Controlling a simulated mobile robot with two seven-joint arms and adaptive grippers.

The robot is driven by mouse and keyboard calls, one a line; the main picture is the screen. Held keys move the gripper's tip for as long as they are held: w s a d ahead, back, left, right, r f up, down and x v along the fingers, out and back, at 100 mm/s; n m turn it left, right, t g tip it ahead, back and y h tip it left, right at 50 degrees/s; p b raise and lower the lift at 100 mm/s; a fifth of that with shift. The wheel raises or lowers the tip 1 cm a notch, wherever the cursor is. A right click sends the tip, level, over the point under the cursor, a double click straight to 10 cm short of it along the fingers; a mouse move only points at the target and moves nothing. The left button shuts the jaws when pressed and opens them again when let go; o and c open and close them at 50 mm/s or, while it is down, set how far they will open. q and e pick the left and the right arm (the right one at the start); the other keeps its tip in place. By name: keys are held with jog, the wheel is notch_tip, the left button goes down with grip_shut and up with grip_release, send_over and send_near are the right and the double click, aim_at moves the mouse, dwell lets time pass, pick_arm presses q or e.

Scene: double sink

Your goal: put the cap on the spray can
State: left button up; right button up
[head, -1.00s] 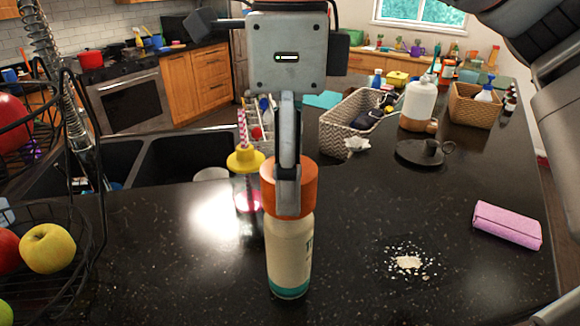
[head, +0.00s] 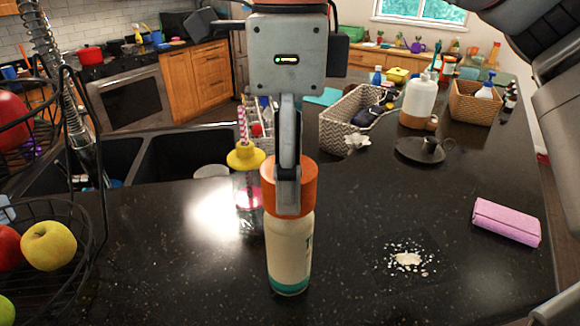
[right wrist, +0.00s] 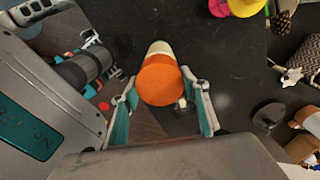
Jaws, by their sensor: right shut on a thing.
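The spray can (head: 289,252) stands upright on the dark counter, cream with a teal band at its base. The orange cap (head: 302,180) sits at the top of the can, and I see no gap between them in the head view. My right gripper (head: 288,195) comes down from above and is shut on the cap, hiding part of its front. In the right wrist view the orange cap (right wrist: 160,82) lies between the fingers, with the pale can (right wrist: 160,47) showing behind it. My left gripper is not in view.
A bottle with a yellow lid and striped straw (head: 246,160) stands close behind the can's left side. A fruit basket (head: 80,215) is at the left, a pink wallet (head: 506,222) at the right. White crumbs (head: 408,260) lie on the counter. The double sink (head: 185,155) is behind left.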

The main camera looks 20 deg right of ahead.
dwell(0.3)
jog(key=o, duration=1.4)
jog(key=shift+c, duration=0.2)
jog(key=shift+r, duration=3.5)
grip_shut()
jog(key=shift+f, duration=0.2)
